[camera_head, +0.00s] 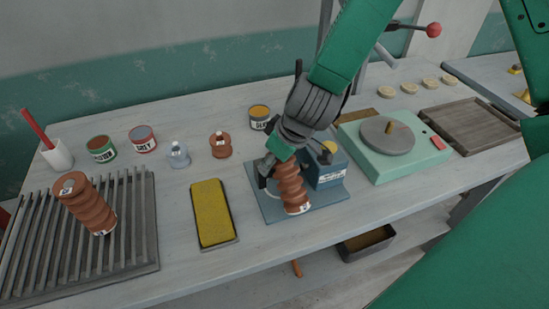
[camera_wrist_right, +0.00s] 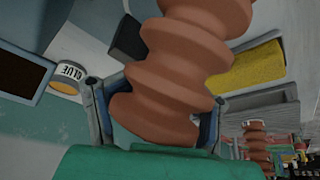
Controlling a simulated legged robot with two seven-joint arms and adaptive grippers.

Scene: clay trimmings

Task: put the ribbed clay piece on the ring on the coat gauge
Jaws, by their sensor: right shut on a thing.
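A brown ribbed clay piece (camera_head: 291,188) is held by my right gripper (camera_head: 275,170), which is shut on its upper part. The piece leans, its lower end over the front of the blue coat gauge's base plate (camera_head: 318,205). I cannot tell whether it touches the plate. A pale ring (camera_head: 270,190) shows partly to the left of the piece; the piece and gripper hide the rest. In the right wrist view the ribbed piece (camera_wrist_right: 185,65) sits between the two fingers of my right gripper (camera_wrist_right: 155,100). My left gripper is not in view.
A second ribbed piece (camera_head: 86,206) leans on the slatted rack (camera_head: 140,225) at left. A yellow sponge pad (camera_head: 211,210) lies left of the gauge. A turntable (camera_head: 386,135) stands to the right.

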